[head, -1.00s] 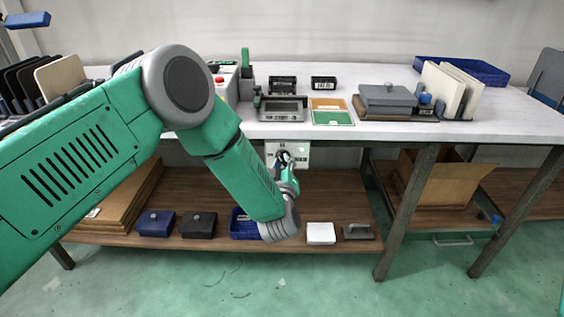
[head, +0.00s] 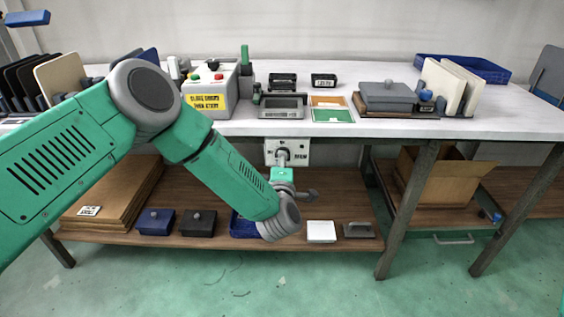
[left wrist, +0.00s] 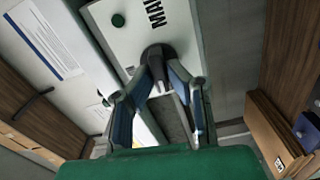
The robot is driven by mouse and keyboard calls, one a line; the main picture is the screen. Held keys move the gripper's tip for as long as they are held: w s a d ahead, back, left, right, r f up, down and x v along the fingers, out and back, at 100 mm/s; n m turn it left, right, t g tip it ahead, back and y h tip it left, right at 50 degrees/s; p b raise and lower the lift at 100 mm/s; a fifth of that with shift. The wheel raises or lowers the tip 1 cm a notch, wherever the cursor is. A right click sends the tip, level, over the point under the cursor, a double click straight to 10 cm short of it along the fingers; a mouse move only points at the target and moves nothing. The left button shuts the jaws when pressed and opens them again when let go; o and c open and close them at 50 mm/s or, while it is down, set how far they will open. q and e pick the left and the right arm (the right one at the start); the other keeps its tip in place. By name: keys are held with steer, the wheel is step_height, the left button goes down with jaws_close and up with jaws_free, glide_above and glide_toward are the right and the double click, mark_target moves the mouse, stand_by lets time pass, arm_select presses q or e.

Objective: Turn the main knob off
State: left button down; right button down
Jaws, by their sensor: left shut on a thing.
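The main knob (left wrist: 157,54) is dark and rounded. It sits on a white panel (left wrist: 125,40) with black lettering that begins "MA" and a green round button. In the head view the panel (head: 301,146) hangs under the front edge of the white table. My left gripper (head: 284,161) reaches up to the knob from below. In the left wrist view, its two fingers (left wrist: 163,75) close in on the knob from both sides and are shut on it. The fingers hide part of the knob, and I cannot read its setting. My right gripper is not in view.
A wooden lower shelf (head: 345,195) holds lidded boxes, a white block (head: 320,231) and cardboard. Table legs stand to the right. The floor in front is clear.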

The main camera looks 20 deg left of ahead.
arm_select(q)
steer(key=shift+a+n, duration=0.15)
steer(key=shift+n, duration=0.45)
steer(key=c, duration=1.6)
jaws_free()
steer(key=shift+w+f, duration=0.1)
steer(key=shift+f, duration=0.05)
steer(key=v, duration=1.2)
